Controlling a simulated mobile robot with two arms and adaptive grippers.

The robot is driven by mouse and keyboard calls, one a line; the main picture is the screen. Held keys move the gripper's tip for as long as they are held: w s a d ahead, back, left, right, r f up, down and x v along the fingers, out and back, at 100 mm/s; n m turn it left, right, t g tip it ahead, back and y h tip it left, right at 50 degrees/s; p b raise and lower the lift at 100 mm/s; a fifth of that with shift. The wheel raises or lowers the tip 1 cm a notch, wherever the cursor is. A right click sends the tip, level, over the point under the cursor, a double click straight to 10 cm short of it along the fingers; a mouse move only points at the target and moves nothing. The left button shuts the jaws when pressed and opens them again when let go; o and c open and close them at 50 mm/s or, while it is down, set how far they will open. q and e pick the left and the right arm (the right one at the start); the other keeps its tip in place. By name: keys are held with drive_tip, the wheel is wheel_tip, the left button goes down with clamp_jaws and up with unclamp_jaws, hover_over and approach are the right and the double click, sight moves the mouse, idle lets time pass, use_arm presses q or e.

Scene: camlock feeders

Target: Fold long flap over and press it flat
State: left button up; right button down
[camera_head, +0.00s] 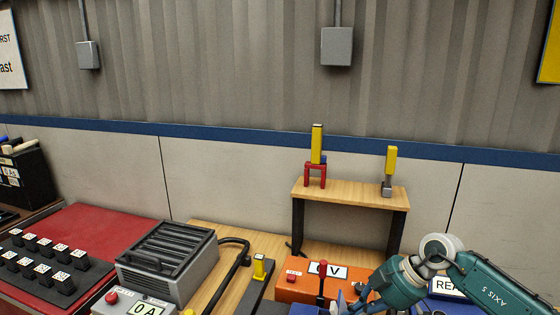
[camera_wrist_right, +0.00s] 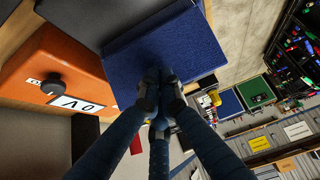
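No long flap can be made out for certain. A flat blue panel (camera_wrist_right: 190,50) lies directly beyond my right gripper (camera_wrist_right: 158,88) in the right wrist view. Its fingertips are close together and overlap the panel's near part; whether they touch it I cannot tell. In the head view my right arm comes in from the lower right, and its gripper (camera_head: 352,304) is low, in front of the orange box (camera_head: 290,292). That box, with a "0V" label and a dark knob, also shows in the right wrist view (camera_wrist_right: 50,65). My left gripper is out of view.
A red lever (camera_head: 321,280) stands by the orange box. A wooden shelf (camera_head: 350,192) with yellow-handled pieces stands behind. A grey ribbed box (camera_head: 165,255), a black cable (camera_head: 230,270) and a red mat (camera_head: 85,230) with several black blocks lie to the left.

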sight(331, 306)
drive_tip(key=shift+w+a+f+p, duration=0.2)
drive_tip(key=shift+a+f, duration=0.1)
drive_tip(key=shift+a, duration=0.4)
drive_tip(key=shift+w+a+f+p, duration=0.2)
drive_tip(key=shift+a+f, duration=0.05)
drive_tip(key=shift+a, duration=0.45)
drive_tip(key=shift+f, duration=0.15)
drive_tip(key=shift+a+b+x, duration=0.2)
drive_tip(key=shift+b+x, duration=0.1)
drive_tip(key=shift+x, duration=0.85)
drive_tip(key=shift+w, duration=0.1)
drive_tip(key=shift+b+x, duration=0.35)
drive_tip(key=shift+x, duration=0.4)
wheel_tip(331, 306, up, 7)
drive_tip(key=p, duration=0.7)
drive_tip(key=shift+d, duration=0.1)
